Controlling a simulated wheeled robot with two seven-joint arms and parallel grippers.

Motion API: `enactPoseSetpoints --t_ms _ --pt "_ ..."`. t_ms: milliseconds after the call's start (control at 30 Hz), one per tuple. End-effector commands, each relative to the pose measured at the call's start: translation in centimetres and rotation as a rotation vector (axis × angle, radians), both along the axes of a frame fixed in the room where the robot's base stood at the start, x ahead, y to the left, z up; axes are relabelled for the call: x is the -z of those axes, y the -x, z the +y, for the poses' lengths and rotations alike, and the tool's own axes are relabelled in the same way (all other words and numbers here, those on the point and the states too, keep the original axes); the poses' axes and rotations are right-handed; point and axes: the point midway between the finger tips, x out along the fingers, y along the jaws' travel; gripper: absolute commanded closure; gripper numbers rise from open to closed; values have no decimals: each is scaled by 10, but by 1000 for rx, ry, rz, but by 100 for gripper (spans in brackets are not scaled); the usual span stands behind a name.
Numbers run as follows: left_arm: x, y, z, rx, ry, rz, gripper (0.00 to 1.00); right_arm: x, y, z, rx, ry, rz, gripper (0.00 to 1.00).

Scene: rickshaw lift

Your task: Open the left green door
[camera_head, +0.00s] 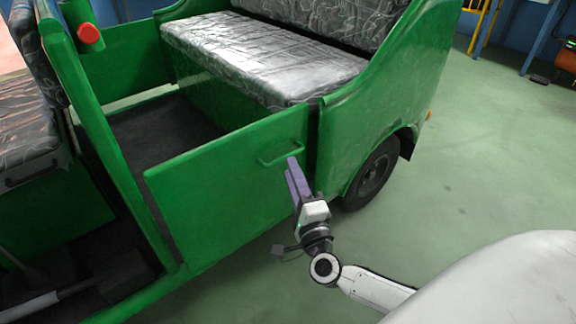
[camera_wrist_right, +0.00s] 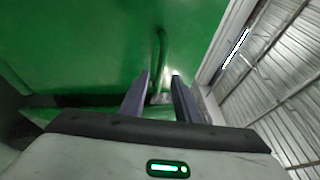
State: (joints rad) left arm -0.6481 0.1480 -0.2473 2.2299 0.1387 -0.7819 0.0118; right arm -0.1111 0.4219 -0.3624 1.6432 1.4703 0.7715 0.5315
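The green door (camera_head: 225,185) is a low panel in the side of the green rickshaw. A green bar handle (camera_head: 282,152) sits near its upper right corner. My right gripper (camera_head: 292,166), with purple-grey fingers, is beside the right end of the handle. In the right wrist view, the handle (camera_wrist_right: 161,48) runs down towards the gap between the two fingers of the right gripper (camera_wrist_right: 162,84). The fingers are apart, and I see nothing clamped between them. Whether a finger touches the handle or door, I cannot tell. My left gripper is not in view.
A silver padded bench (camera_head: 262,55) is behind the door, and a dark floor (camera_head: 150,130) lies inside the rickshaw. A rear wheel (camera_head: 372,175) is right of my gripper. The green workshop floor (camera_head: 480,165) is clear to the right.

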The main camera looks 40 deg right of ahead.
Motion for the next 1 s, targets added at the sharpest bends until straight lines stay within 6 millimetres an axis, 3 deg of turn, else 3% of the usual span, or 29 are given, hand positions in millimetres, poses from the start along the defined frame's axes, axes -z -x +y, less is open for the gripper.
enactPoseSetpoints --t_ms 233,600,800,1000 --pt "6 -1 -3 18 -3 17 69 -5 -31 -10 0 4 -1 71" --pt "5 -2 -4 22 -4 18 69 -6 -37 -12 -1 3 2 71" --pt "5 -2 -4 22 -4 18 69 -6 -37 -12 -2 3 2 100" --pt "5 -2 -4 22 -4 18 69 -6 -37 -12 -1 3 2 100"
